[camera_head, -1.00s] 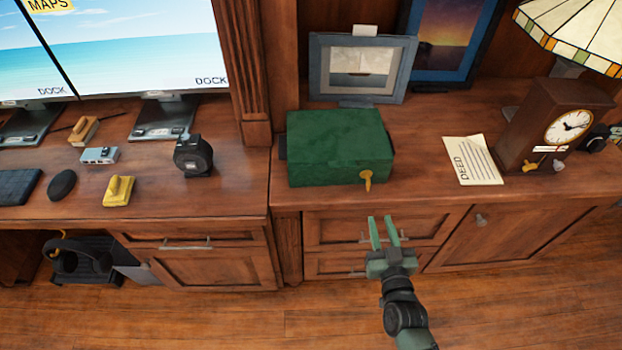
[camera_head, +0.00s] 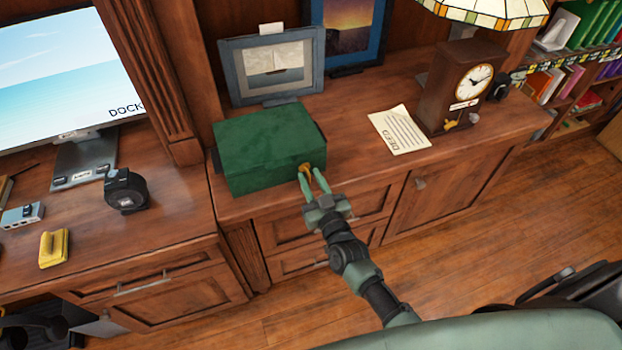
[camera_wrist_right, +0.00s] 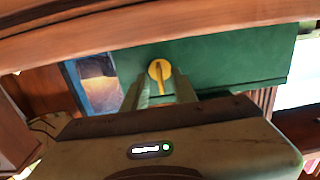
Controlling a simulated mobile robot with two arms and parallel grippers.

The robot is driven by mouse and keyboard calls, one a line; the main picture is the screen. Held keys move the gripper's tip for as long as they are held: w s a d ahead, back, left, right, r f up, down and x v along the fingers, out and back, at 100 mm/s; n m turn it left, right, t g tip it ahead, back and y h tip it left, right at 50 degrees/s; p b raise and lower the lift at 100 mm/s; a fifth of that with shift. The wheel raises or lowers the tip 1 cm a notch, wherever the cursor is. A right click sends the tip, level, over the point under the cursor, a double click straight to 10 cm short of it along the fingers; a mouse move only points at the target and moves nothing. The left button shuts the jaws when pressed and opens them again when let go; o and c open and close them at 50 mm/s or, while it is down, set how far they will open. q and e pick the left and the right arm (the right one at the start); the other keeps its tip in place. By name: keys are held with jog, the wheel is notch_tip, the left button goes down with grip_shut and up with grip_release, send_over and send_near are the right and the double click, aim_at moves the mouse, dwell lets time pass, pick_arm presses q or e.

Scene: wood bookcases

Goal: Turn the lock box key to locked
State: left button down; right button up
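The green lock box (camera_head: 265,148) stands on the right-hand wooden counter. Its yellow key (camera_head: 305,168) sticks out of the front face near the right end, partly hidden by my gripper in the head view. In the right wrist view, the round key head (camera_wrist_right: 159,70) shows on the green box front (camera_wrist_right: 225,62). My right gripper (camera_head: 313,177) is open in front of the key; its fingertips (camera_wrist_right: 160,84) lie on either side of it with gaps. I cannot tell whether either finger touches it. My left gripper is not in view.
A framed boat picture (camera_head: 272,65) stands behind the box. A deed paper (camera_head: 399,130) and a brown clock (camera_head: 463,88) are to its right. A tape measure (camera_head: 125,190) is on the left desk. The counter between box and deed is clear.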

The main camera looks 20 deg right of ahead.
grip_shut()
jog(key=shift+m, duration=0.3)
jog(key=m, duration=0.2)
jog(key=shift+m, duration=0.4)
jog(key=m+b, duration=0.1)
jog(key=m, duration=0.3)
jog(key=shift+f+m, duration=0.1)
jog(key=shift+m, duration=0.2)
jog(key=m+b, duration=0.1)
jog(key=m, duration=0.4)
jog(key=shift+d+f+b, duration=0.1)
jog(key=shift+b, duration=0.25)
jog(key=m+b, duration=0.1)
jog(key=m, duration=0.3)
jog(key=shift+m, duration=0.6)
